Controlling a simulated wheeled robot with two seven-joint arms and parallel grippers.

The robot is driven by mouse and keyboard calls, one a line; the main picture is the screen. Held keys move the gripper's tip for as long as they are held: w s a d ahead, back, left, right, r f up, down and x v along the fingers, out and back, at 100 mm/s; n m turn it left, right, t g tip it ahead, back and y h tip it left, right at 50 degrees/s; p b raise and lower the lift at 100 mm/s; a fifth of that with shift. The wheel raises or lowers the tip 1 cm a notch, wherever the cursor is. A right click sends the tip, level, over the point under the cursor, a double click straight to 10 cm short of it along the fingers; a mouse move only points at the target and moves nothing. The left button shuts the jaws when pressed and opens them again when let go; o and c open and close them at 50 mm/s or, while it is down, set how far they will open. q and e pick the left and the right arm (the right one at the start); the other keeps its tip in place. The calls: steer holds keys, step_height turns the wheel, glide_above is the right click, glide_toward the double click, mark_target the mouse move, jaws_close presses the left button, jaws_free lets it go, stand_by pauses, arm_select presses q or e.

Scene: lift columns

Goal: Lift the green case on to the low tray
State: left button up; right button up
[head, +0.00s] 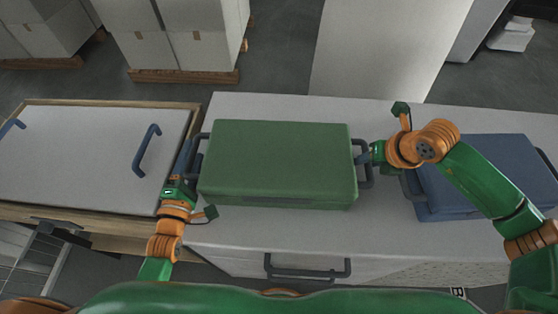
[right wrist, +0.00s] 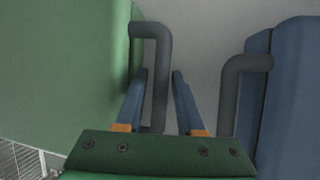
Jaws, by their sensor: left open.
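The green case (head: 278,160) lies flat on the pale worktop, with a dark handle at each end. My left gripper (head: 184,160) is open at its left handle; I cannot tell if the handle is between the fingers. My right gripper (head: 370,152) is at its right handle. In the right wrist view that handle (right wrist: 162,60) stands between the spread blue fingers of my right gripper (right wrist: 160,85), with a narrow gap showing at the right finger. The pale flat tray (head: 90,150) with blue handles, apparently the low tray, lies to the left of the worktop.
A blue case (head: 490,155) stands right of my right gripper, its dark handle close by; this handle also shows in the right wrist view (right wrist: 230,100). A drawer handle (head: 307,272) is on the worktop's front. Boxes on pallets (head: 185,45) stand behind.

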arm_select(q)
steer(key=c, duration=0.6)
arm_select(e)
jaws_close()
arm_select(q)
jaws_close()
stand_by(0.5)
